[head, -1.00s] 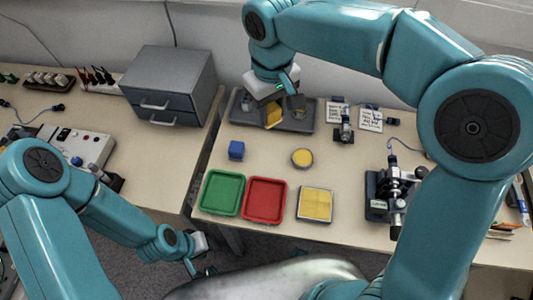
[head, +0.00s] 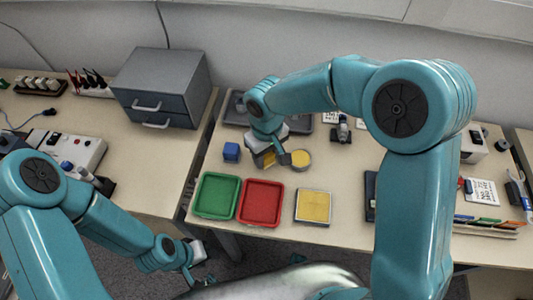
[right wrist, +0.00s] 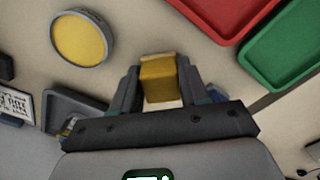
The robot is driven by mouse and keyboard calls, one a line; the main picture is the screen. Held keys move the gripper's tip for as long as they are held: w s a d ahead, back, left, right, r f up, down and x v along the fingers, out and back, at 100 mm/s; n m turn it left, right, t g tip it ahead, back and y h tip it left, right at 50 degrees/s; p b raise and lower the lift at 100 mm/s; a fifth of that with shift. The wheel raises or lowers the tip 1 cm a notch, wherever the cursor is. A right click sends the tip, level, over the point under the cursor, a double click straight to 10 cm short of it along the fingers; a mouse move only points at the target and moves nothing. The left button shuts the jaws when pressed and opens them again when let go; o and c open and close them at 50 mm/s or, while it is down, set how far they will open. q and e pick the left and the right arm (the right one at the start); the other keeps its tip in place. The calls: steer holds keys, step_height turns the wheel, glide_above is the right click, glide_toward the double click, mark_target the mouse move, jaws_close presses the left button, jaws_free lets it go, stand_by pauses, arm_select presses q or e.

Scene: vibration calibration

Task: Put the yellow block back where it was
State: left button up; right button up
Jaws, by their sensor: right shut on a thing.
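The yellow block (right wrist: 158,79) is between the two fingers of my right gripper (right wrist: 158,85) in the right wrist view, and the fingers are shut on it. In the head view my right gripper (head: 268,160) is over the table, between the blue block (head: 231,152) and the round yellow disc (head: 300,159). The block is mostly hidden by the gripper there. A square yellow pad (head: 314,207) with a pale rim lies at the right of the red tray (head: 261,203). My left gripper (head: 193,264) is low at the front, away from the table objects; its fingers are too small to read.
A green tray (head: 217,196) lies left of the red one. A grey tray (head: 235,109) is at the back, partly behind my right arm. A grey drawer unit (head: 162,88) stands on the left table. A gap separates the tables.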

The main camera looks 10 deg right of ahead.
steer(key=shift+s, duration=0.1)
steer(key=shift+f, duration=0.15)
steer(key=o, duration=0.9)
steer(key=shift+o, duration=0.2)
steer(key=shift+r, duration=0.5)
step_height(320, 180, up, 12)
steer(key=p, duration=0.1)
steer(key=shift+f+p, duration=0.25)
steer(key=shift+p, duration=0.05)
